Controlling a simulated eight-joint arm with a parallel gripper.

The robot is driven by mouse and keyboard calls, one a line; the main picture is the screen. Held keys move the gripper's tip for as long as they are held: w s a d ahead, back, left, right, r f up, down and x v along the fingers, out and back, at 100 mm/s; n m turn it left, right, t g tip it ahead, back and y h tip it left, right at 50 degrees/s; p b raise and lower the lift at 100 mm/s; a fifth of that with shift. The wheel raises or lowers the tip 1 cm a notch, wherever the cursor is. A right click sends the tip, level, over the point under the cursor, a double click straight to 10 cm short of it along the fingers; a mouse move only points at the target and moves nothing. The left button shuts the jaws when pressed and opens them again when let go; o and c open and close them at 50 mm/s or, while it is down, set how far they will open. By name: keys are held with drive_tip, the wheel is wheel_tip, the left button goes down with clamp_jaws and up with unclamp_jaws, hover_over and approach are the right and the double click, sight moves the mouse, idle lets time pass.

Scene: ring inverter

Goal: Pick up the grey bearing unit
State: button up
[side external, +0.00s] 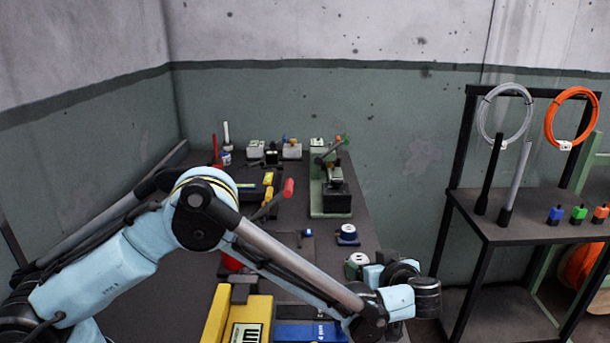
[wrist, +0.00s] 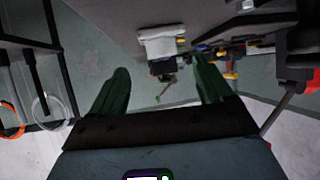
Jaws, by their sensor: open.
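I cannot single out the grey bearing unit with certainty. Small grey-white blocks stand at the back of the bench in the side view, one at the left (side external: 256,148) and one to its right (side external: 291,151); either may be it, but they are too small to tell. My gripper (wrist: 161,63) shows in the wrist view with its two dark green fingers spread apart and nothing between them. In the side view my wrist is at the bench's front right, well short of those blocks, and the fingertips are not clear.
A green-based bench device with a lever (side external: 331,190) stands at the middle right of the bench. A blue-white round item (side external: 347,235) is in front of it. A yellow case (side external: 238,318) is at the front. A dark shelf rack (side external: 535,215) with hanging coils stands at right.

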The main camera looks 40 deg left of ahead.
sight(360, 260)
drive_tip(key=shift+x, duration=2.7)
drive_tip(key=shift+s+a+r, duration=0.1)
drive_tip(key=shift+a, duration=0.05)
drive_tip(key=c, duration=1.2)
